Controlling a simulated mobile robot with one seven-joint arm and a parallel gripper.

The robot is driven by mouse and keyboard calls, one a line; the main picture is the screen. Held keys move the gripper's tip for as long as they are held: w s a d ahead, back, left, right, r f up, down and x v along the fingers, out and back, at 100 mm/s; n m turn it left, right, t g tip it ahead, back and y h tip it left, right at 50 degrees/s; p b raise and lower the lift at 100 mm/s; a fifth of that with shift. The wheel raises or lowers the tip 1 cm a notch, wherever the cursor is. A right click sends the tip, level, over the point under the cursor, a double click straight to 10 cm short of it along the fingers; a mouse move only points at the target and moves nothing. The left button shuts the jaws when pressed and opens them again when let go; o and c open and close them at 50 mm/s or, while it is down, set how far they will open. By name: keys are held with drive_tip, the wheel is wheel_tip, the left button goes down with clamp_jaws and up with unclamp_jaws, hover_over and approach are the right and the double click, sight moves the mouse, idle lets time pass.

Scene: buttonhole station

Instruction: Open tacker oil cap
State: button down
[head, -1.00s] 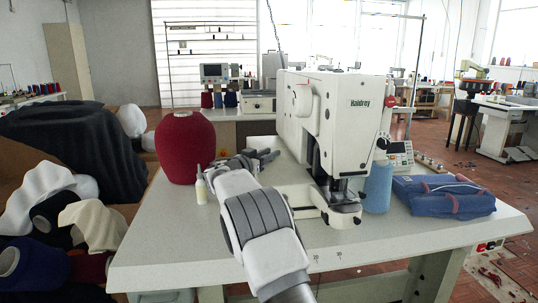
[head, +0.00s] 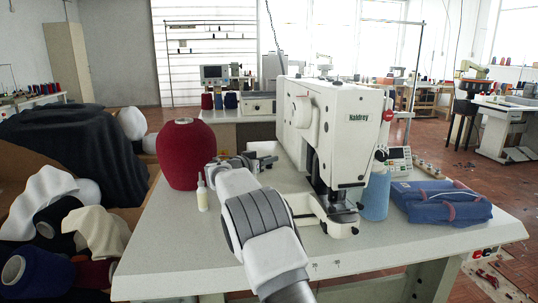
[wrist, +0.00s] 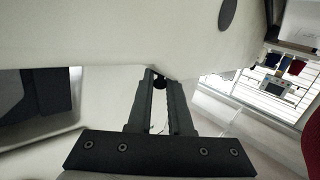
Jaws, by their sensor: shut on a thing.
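The white tacker (head: 340,130) stands on the table with its head facing right. My gripper (wrist: 160,80) is at the left side of the machine, beyond my white wrist in the head view. Its dark fingers (head: 240,163) show there only in part. In the wrist view the two fingers close in on a small dark round piece (wrist: 160,84), seemingly the oil cap, just below the edge of a pale machine body (wrist: 100,35). The gripper is shut on it. Whether the cap is still seated cannot be told.
A large red thread cone (head: 185,155) and a small bottle (head: 202,195) stand close left of my gripper. The table's front left is clear.

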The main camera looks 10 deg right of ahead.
drive_tip(key=n+g+p, duration=0.1)
drive_tip(key=p, duration=0.3)
drive_tip(key=r+n+g+y+p, duration=0.1)
drive_tip(key=p, duration=0.3)
drive_tip(key=shift+w+r, duration=0.15)
drive_tip(key=shift+w, duration=0.25)
drive_tip(key=g+p, duration=0.1)
drive_tip(key=p, duration=0.3)
drive_tip(key=shift+w+n, duration=0.2)
drive_tip(key=shift+n, duration=0.1)
drive_tip(key=shift+f+g+y+p, duration=0.3)
drive_tip(key=shift+g+p, duration=0.1)
drive_tip(key=shift+p, duration=0.1)
drive_tip(key=c, duration=0.8)
unclamp_jaws()
drive_tip(key=shift+c, duration=0.2)
drive_tip(key=shift+a+r, duration=0.1)
drive_tip(key=v, duration=1.7)
drive_tip(key=shift+s, duration=0.15)
